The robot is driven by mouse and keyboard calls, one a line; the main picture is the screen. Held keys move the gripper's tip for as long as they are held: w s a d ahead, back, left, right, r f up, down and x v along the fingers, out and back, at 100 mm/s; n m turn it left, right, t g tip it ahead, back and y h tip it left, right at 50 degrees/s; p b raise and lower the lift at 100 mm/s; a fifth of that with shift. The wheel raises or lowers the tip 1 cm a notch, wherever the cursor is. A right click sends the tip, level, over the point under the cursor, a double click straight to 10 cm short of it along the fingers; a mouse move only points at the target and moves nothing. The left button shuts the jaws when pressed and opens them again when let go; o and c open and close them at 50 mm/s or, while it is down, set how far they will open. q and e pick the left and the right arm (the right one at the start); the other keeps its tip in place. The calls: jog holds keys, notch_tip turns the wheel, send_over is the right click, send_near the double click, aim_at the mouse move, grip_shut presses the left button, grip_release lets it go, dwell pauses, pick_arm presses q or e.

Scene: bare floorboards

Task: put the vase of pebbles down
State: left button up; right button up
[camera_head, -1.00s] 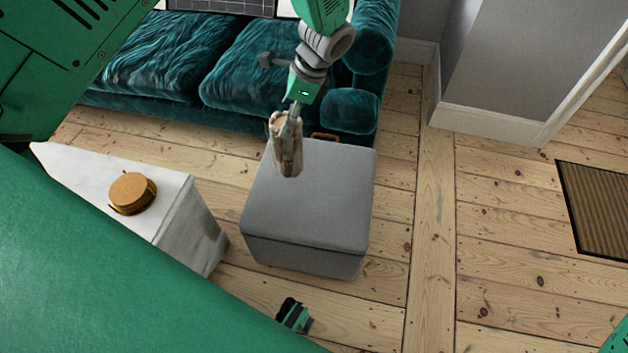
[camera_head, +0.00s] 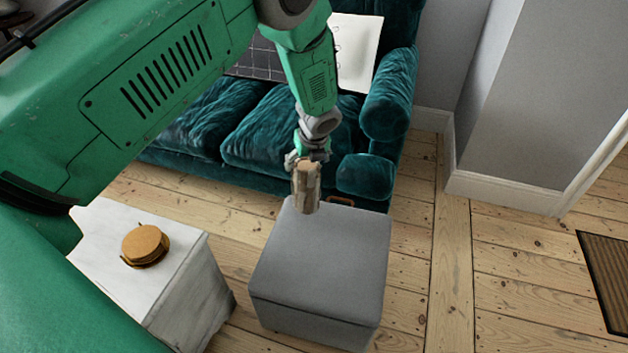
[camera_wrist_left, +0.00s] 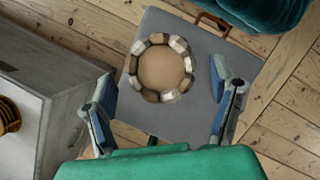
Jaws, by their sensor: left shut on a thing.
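The vase of pebbles (camera_head: 306,188) is a small upright cylinder of brown, grey and white stones. In the left wrist view the vase (camera_wrist_left: 163,68) shows from above, with a ring of pebbles around a flat tan top. My left gripper (camera_head: 305,158) is shut on it; in the wrist view its two fingers (camera_wrist_left: 163,100) are on either side. The vase is over the back edge of the grey pouf (camera_head: 322,262). I cannot tell whether its base touches the pouf. My right gripper is not in view.
The pouf top is otherwise bare. A whitish block-like stand (camera_head: 180,290) with a stack of round tan coasters (camera_head: 146,244) is to its left. A teal velvet sofa (camera_head: 270,135) is behind. Open floorboards (camera_head: 440,270) and a brown mat (camera_head: 610,270) lie to the right.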

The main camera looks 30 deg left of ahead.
pick_arm(q)
jog(key=shift+w+f+b, duration=0.2)
jog(key=shift+f+b, duration=0.8)
jog(key=shift+f, duration=2.15)
jog(key=shift+r, duration=0.1)
jog(key=o, duration=1.7)
jog(key=shift+s+d, duration=0.1)
jog(key=shift+s, duration=0.1)
jog(key=p+v, duration=0.4)
jog(key=v, duration=0.7)
jog(key=shift+s+d+r, duration=0.1)
jog(key=shift+d+r, duration=0.1)
jog(key=shift+r, duration=0.15)
jog(key=s+d+f+n+g+h, duration=0.1)
jog(key=s+d+f+n+h, duration=0.1)
jog(key=s+f+n, duration=0.6)
jog(key=s+d+f+n+g+h, duration=0.15)
jog(key=s+f+n, duration=0.3)
jog(key=s, duration=0.75)
jog(key=s+d+n, duration=0.1)
jog(key=s+n, duration=1.1)
jog(key=s, duration=0.4)
jog(key=shift+d+r, duration=0.15)
jog(key=shift+d, duration=0.1)
